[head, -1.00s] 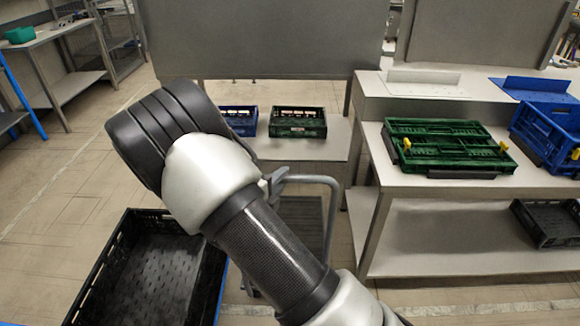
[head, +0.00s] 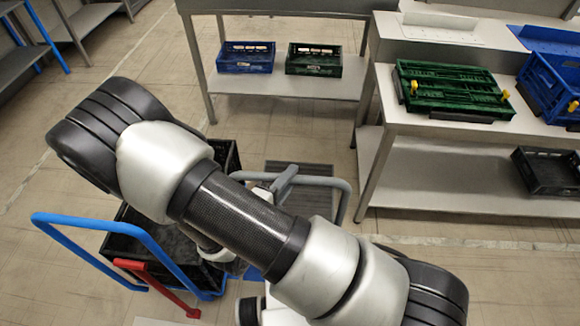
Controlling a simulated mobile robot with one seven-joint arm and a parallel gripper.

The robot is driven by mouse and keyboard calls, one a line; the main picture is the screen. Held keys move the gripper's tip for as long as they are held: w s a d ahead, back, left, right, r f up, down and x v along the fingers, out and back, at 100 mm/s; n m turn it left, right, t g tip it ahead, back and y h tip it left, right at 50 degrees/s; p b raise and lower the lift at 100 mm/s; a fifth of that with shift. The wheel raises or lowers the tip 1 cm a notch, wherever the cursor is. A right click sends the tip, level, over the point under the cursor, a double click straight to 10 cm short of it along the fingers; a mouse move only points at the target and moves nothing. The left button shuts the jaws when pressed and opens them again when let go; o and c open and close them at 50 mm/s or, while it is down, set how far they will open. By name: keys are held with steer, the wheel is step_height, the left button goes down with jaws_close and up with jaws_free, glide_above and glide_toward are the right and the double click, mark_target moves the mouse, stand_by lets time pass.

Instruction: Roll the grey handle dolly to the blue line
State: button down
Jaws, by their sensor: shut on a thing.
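The grey handle dolly has a bent grey tube handle (head: 322,182) and a dark ribbed deck (head: 312,170) in the middle of the head view. My gripper (head: 284,181) is at the left part of this handle and is shut on it. My arm hides much of the gripper and the near part of the dolly. I cannot make out a blue line on the floor.
A blue handle (head: 105,222) and a red handle (head: 155,285) stand close on the left, by a black crate (head: 228,158) partly behind my arm. A bench (head: 440,125) with green crates (head: 455,90) is at right. A table with a blue crate (head: 245,58) and a green crate (head: 314,60) stands behind.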

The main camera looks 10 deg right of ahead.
steer(key=shift+s+a, duration=0.1)
steer(key=shift+s, duration=0.35)
steer(key=c, duration=1.6)
jaws_free()
steer(key=v, duration=1.7)
steer(key=shift+s+a, duration=0.15)
steer(key=shift+r, duration=0.1)
